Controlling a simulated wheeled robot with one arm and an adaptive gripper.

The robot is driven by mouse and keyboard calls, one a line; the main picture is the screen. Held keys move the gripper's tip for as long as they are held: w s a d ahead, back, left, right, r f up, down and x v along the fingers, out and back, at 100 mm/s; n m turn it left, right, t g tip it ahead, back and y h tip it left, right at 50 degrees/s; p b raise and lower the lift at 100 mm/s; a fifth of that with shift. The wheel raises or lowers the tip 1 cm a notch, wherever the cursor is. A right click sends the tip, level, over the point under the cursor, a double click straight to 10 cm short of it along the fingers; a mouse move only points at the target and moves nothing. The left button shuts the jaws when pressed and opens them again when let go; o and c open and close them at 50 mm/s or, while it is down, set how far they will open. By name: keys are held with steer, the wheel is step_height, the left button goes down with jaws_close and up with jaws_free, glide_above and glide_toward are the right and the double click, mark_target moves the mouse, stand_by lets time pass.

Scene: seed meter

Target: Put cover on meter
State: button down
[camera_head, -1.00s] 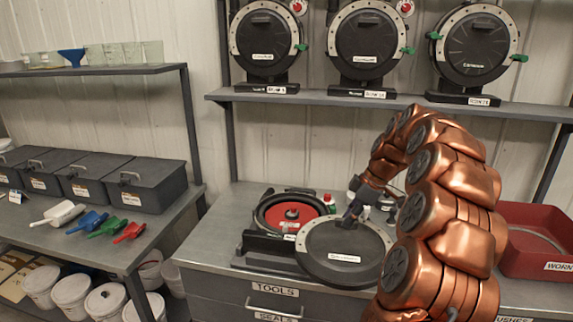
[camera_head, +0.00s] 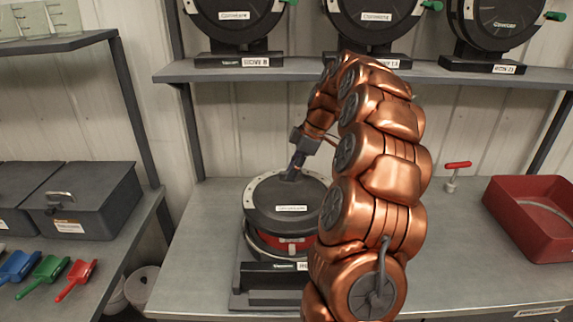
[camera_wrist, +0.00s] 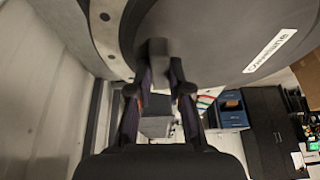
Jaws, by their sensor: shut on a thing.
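The cover (camera_head: 262,203) is a black disc with a grey riveted rim and a white label. My gripper (camera_head: 292,176) is shut on the small handle on its top. The meter (camera_head: 268,284) stands on the bench on a dark base, with part of its red inside showing below the cover. The cover is over the meter, roughly level; I cannot tell whether it touches all around. In the wrist view, my gripper (camera_wrist: 163,72) closes on the handle, and the cover (camera_wrist: 215,38) fills the top. My arm hides the meter's right side.
A red bin (camera_head: 535,225) stands at the right of the bench, with a red-handled tool (camera_head: 454,175) behind it to the left. A shelf (camera_head: 300,72) with several covered meters runs above. Scoops and dark boxes (camera_head: 85,200) are on the left bench.

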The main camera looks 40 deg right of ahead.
mark_target(294, 183)
steer(key=shift+f, duration=1)
steer(key=shift+f+b, duration=0.9)
steer(key=shift+f, duration=0.35)
steer(key=shift+b, duration=0.5)
steer(key=shift+d+b, duration=0.1)
steer(key=shift+b, duration=0.4)
steer(key=shift+s+b, duration=0.1)
steer(key=shift+b, duration=0.45)
steer(key=shift+f+b, duration=1.05)
steer(key=shift+b, duration=1)
stand_by(2.1)
